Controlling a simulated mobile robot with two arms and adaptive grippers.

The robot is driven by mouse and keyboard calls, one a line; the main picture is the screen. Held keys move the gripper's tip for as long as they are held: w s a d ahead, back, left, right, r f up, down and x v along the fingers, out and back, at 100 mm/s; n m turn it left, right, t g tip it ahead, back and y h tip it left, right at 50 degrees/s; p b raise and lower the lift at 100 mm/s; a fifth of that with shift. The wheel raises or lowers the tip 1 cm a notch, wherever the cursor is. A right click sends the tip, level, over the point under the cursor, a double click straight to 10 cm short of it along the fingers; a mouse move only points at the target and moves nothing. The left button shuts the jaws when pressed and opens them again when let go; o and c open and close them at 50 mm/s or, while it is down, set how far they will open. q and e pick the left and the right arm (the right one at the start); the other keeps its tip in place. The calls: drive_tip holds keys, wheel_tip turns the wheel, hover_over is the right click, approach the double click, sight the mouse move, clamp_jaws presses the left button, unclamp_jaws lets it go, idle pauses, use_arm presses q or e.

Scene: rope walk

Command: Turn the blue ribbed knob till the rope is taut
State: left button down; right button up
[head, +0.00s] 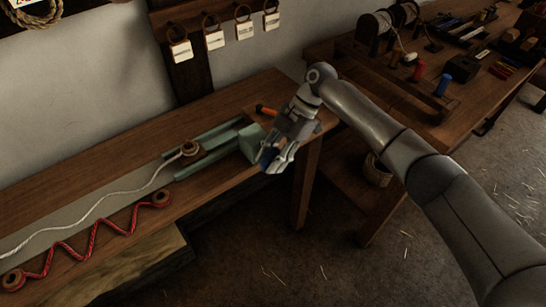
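A small patch of blue, which looks like the blue ribbed knob (266,158), shows at the front end of the pale green device (250,142) on the long bench. My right gripper (276,160) is at the knob and hides most of it. Its fingers are beside or around the knob; I cannot tell whether they close on it. The white rope (98,205) runs from the left edge to a wooden piece (190,149) by the green rails. It lies in waves, slack. My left gripper is not in view.
A red rope (92,240) zigzags between round wooden pieces along the bench front. An orange-handled item (266,110) lies behind my gripper. A second table (400,100) at right holds spools and tools. Tags (215,40) hang on the wall.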

drive_tip(key=shift+d+r, duration=0.1)
drive_tip(key=v, duration=1.1)
drive_tip(key=shift+w+r, duration=0.15)
drive_tip(key=shift+r, duration=0.2)
drive_tip(key=shift+d, duration=0.1)
